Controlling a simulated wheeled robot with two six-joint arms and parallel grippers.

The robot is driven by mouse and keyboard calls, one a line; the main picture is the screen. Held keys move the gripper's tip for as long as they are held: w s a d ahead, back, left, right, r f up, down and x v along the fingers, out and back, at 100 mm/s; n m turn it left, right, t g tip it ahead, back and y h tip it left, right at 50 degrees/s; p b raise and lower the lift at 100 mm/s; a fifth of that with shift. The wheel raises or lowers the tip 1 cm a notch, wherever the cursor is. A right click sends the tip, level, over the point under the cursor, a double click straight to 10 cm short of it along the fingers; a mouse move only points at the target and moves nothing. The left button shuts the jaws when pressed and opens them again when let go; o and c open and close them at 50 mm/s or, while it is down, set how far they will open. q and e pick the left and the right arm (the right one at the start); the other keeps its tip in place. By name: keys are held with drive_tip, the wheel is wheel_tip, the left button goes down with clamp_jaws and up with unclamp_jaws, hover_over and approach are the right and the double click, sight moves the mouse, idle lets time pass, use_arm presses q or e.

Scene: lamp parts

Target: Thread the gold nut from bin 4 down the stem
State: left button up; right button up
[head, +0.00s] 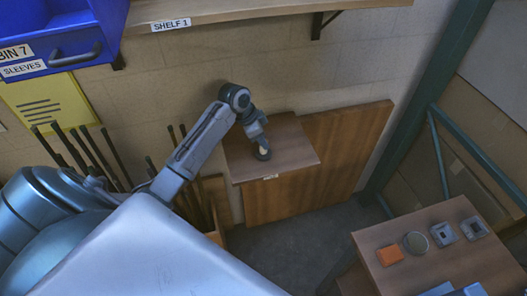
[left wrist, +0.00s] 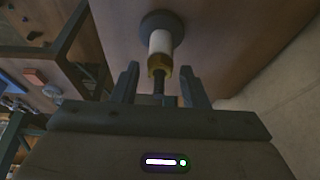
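In the left wrist view a lamp stem (left wrist: 158,84) rises from a round grey base (left wrist: 161,21) on a wooden surface, with a white sleeve (left wrist: 160,42) around its lower part. A gold nut (left wrist: 159,66) sits around the stem against the end of the white sleeve. My left gripper (left wrist: 160,76) is open, its fingers on either side of the stem with gaps showing. In the head view my left gripper (head: 262,139) is over the small wooden table, the grey base (head: 262,155) just below it. Bin 4 and my right gripper are not in view.
The wooden table (head: 290,150) is otherwise clear. Thin dark rods (head: 90,155) stand at the left. A blue bin 7 (head: 75,30) and shelf 1 (head: 230,12) are above. A second table (head: 440,270) at right holds an orange block (head: 390,256) and other small parts.

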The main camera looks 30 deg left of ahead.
use_arm(q)
drive_tip(key=shift+s+d+n+y, duration=0.1)
drive_tip(key=shift+n+y, duration=0.3)
drive_tip(key=shift+n, duration=0.7)
drive_tip(key=n+y, duration=0.1)
drive_tip(key=n, duration=0.1)
drive_tip(key=shift+d+n+t, duration=0.1)
drive_tip(key=shift+n+t, duration=0.3)
drive_tip(key=n, duration=0.2)
drive_tip(key=n+y, duration=0.1)
drive_tip(key=n, duration=0.1)
drive_tip(key=shift+d+y, duration=0.15)
drive_tip(key=shift+y, duration=0.15)
clamp_jaws()
drive_tip(key=m, duration=0.2)
drive_tip(key=m+h, duration=0.1)
drive_tip(key=m, duration=0.1)
drive_tip(key=m+h, duration=0.1)
drive_tip(key=shift+a+m, duration=0.3)
drive_tip(key=shift+m, duration=0.1)
drive_tip(key=shift+m+h, duration=0.3)
drive_tip(key=shift+m, duration=0.2)
